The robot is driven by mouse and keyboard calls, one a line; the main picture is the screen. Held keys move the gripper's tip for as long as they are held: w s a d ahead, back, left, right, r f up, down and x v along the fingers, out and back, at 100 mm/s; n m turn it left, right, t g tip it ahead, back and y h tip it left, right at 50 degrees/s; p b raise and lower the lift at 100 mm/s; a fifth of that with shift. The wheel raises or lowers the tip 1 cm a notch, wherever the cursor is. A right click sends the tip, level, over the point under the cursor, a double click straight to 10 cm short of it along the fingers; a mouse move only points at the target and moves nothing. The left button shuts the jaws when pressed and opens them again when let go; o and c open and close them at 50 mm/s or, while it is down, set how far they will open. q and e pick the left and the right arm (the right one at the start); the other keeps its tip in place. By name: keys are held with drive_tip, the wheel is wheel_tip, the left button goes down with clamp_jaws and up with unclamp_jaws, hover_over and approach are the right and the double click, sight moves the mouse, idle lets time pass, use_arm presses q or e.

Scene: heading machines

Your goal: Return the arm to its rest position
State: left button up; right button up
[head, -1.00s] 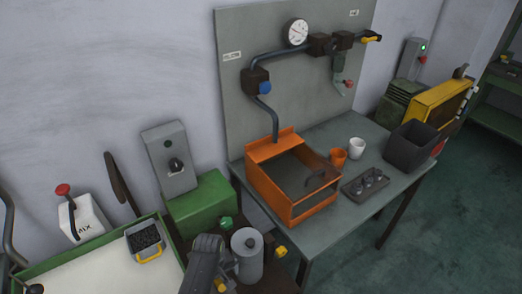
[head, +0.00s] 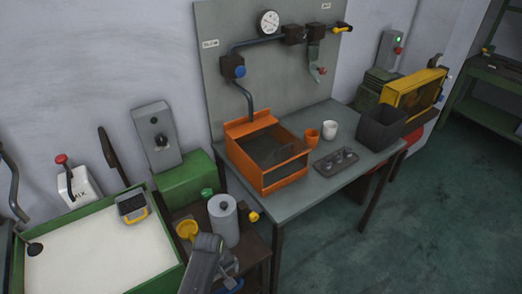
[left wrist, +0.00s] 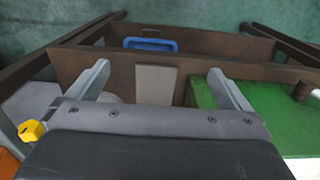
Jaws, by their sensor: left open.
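My left gripper (head: 229,268) is at the bottom of the head view, beside a dark brown stand (head: 257,243) that carries a grey cylinder (head: 224,222). Behind the fingers are the brown frame (left wrist: 205,52) of the stand and a blue item (left wrist: 150,45). My right gripper is not in view.
A green-rimmed tray (head: 166,232) of white material is at left. A yellow cup (head: 187,229) stands by the cylinder. At right, a grey table (head: 290,203) bears an orange bin (head: 285,178), two cups and a dark box (head: 380,128). Green floor is clear at right.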

use_arm(q)
drive_tip(key=s+a+f+m+b, duration=0.1)
drive_tip(key=s+a+f+b, duration=0.2)
drive_tip(key=s+f, duration=0.35)
drive_tip(key=s+a+f+m+b, duration=0.1)
drive_tip(key=s+a+f+b, duration=0.2)
drive_tip(key=f, duration=0.7)
drive_tip(key=s+a+f+m+b, duration=0.1)
drive_tip(key=s+a+f+b, duration=0.1)
drive_tip(key=s+f, duration=0.6)
drive_tip(key=s+a+f+m+b, duration=0.1)
drive_tip(key=s+a+f+b, duration=0.1)
drive_tip(key=s, duration=0.5)
drive_tip(key=s+a+f+m+b, duration=0.1)
drive_tip(key=s+a+f+b, duration=0.1)
drive_tip(key=s+a+f, duration=0.2)
drive_tip(key=s+a+f+m+t+y+b, duration=0.1)
drive_tip(key=s+a+f+b, duration=0.1)
drive_tip(key=s+f, duration=0.5)
drive_tip(key=s+a, duration=0.1)
drive_tip(key=s, duration=0.1)
drive_tip(key=shift+s+f, duration=0.25)
drive_tip(key=shift+s, duration=0.1)
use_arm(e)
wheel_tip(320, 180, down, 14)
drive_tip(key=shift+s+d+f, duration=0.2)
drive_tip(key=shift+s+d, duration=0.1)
